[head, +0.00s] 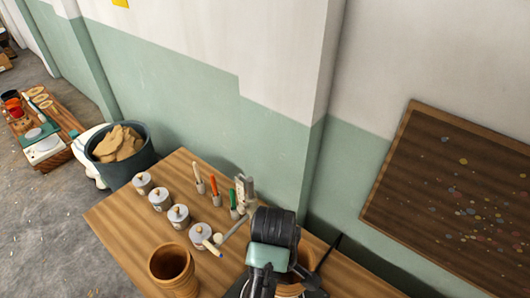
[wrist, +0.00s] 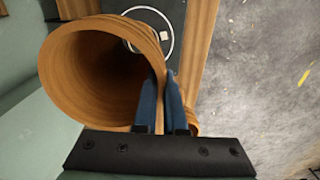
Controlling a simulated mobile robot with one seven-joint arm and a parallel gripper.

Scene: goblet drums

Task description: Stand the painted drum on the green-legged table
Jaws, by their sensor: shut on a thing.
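My gripper (wrist: 164,118) is shut on the rim wall of a brown wooden drum (wrist: 92,72), whose wide open mouth faces the wrist camera. In the head view this drum (head: 305,259) is mostly hidden behind my arm, with a pale band low on it. I cannot tell its paint pattern, nor whether its foot touches anything. A second brown goblet drum (head: 172,264) stands upright on the wooden table (head: 120,215), left of my gripper. No table legs show, so a green-legged table cannot be made out.
Several lidded grey pots (head: 179,216) and upright tools with coloured handles (head: 214,186) stand on the table. A dark bin (head: 143,167) of brown lumps is beyond its left corner. A low bench (head: 50,150) with small items is farther left. A speckled board (head: 455,190) hangs right.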

